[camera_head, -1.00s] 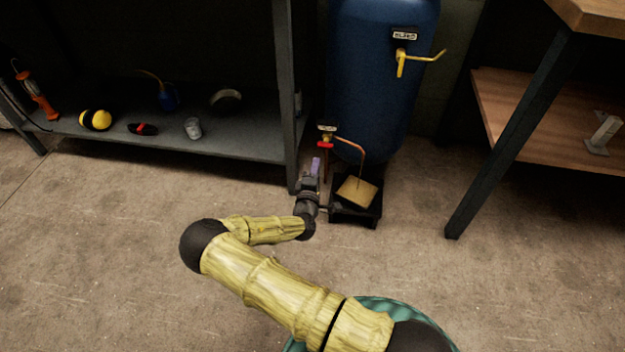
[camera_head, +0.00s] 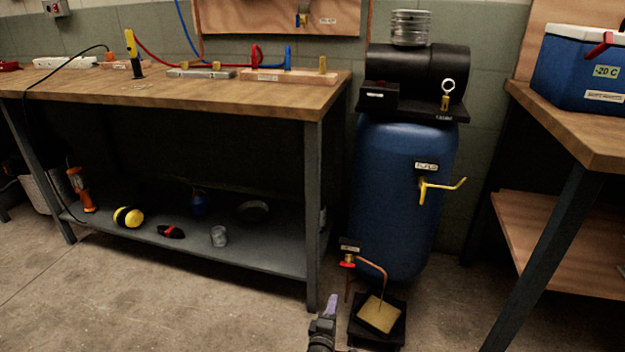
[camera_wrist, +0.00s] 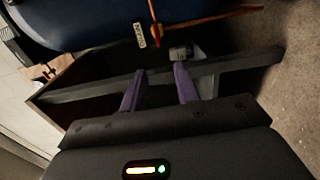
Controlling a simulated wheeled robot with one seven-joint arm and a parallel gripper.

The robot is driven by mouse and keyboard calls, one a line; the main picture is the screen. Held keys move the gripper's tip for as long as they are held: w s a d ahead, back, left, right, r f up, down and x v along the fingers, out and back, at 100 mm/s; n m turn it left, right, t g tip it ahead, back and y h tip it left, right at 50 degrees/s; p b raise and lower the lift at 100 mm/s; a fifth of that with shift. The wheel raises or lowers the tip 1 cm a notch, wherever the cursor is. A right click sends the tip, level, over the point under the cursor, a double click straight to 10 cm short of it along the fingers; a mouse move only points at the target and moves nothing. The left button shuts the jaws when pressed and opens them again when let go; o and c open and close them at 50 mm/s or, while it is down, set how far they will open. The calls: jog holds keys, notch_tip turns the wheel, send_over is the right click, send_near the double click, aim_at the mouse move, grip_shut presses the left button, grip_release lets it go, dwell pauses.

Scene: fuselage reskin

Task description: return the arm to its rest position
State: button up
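My arm shows only as a short dark piece at the bottom of the head view, ending in my gripper (camera_head: 330,305) with purple fingertips. The gripper is low, just left of a black tray (camera_head: 365,335) at the foot of a blue tank (camera_head: 405,190). In the wrist view the two purple fingers of my gripper (camera_wrist: 160,75) stand apart, with nothing visible held between them. The rest of the arm is out of view.
A drain valve with a red handle (camera_head: 347,264) and copper pipe sits above a tan pad (camera_head: 379,314) in the tray. A workbench (camera_head: 180,95) leg stands close left. Another table (camera_head: 575,125) with a blue cooler (camera_head: 580,70) is right. Floor at the left front is clear.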

jog(key=s+d+r+m+g+y+p, duration=0.2)
jog(key=s+r+m+g+p, duration=0.25)
jog(key=s+r, duration=0.55)
jog(key=s+d+r+m+g+y+p, duration=0.2)
jog(key=s+d+r+m+g+p, duration=0.25)
jog(key=r, duration=0.85)
jog(key=s+r+m+g+y+p, duration=0.25)
jog(key=s+r+m+g, duration=0.25)
jog(key=s+r, duration=0.55)
notch_tip(320, 180, up, 39)
jog(key=w+p, duration=0.1)
jog(key=p, duration=3.7)
jog(key=shift+d+h+p, duration=0.15)
jog(key=shift+h+p, duration=0.15)
jog(key=shift+h, duration=0.15)
jog(key=shift+w+f, duration=0.15)
